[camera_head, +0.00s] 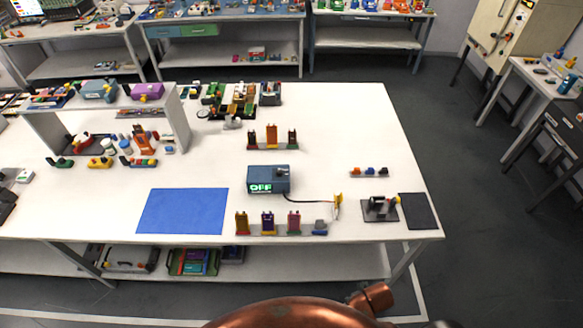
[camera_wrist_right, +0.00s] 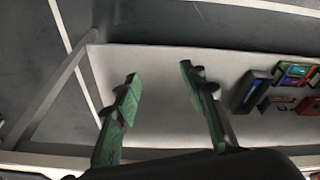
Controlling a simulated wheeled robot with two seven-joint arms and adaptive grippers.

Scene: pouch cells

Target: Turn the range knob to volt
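The meter (camera_head: 269,180) is a blue-grey box on the white table, right of the blue mat. Its lit green display reads "OFF". A small knob (camera_head: 282,171) shows at the right of its front, too small to read its pointer. A black lead runs right from the box to a yellow probe (camera_head: 338,200). My right gripper (camera_wrist_right: 158,85) has two green fingers spread apart with nothing between them. In the right wrist view it is over the floor and the table's lower shelf, away from the meter. My left gripper is in neither view.
A blue mat (camera_head: 183,211) lies left of the meter. A rack of upright pouch cells (camera_head: 268,223) stands in front of it and another rack (camera_head: 272,138) behind it. A black fixture (camera_head: 380,208) and dark pad (camera_head: 418,211) are at the right. Clear table lies right of the rear rack.

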